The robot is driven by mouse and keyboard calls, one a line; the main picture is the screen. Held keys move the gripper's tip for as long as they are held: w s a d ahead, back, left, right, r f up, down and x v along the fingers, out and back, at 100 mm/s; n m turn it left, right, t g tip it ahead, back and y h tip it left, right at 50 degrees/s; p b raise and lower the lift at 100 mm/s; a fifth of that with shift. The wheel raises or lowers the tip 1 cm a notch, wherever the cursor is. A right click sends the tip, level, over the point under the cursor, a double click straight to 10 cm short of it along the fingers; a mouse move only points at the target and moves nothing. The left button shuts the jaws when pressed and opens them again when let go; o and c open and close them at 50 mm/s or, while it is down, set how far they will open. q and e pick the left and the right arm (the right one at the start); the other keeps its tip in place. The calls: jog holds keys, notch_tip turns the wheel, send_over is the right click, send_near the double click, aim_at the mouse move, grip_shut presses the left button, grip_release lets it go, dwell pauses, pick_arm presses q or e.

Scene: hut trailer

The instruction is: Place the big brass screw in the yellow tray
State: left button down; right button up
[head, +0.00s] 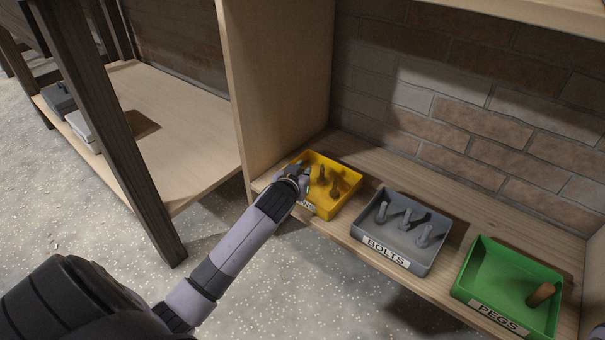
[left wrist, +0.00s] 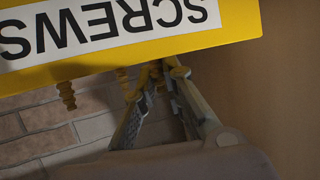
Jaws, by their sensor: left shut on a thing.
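The yellow tray (head: 327,206) stands on the wooden shelf, with a SCREWS label on its front that shows large and upside down in the left wrist view (left wrist: 225,30). Two brass screws (head: 335,188) stand upright in it. My left gripper (head: 303,172) reaches over the tray's left front part. In the left wrist view its fingers (left wrist: 162,80) are shut on a brass screw (left wrist: 180,71), mostly hidden by the tray wall and fingers. Other brass screws (left wrist: 66,95) show beside it. I cannot tell whether the held screw touches the tray floor.
A grey BOLTS tray (head: 365,242) with several bolts stands to the right. A green PEGS tray (head: 490,262) with a wooden peg (head: 540,294) is further right. A wooden side panel (head: 275,80) rises close to the yellow tray's left, and a brick wall is behind.

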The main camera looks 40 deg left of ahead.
pick_arm(q)
jog(key=c, duration=1.7)
grip_release()
jog(key=shift+f, duration=0.1)
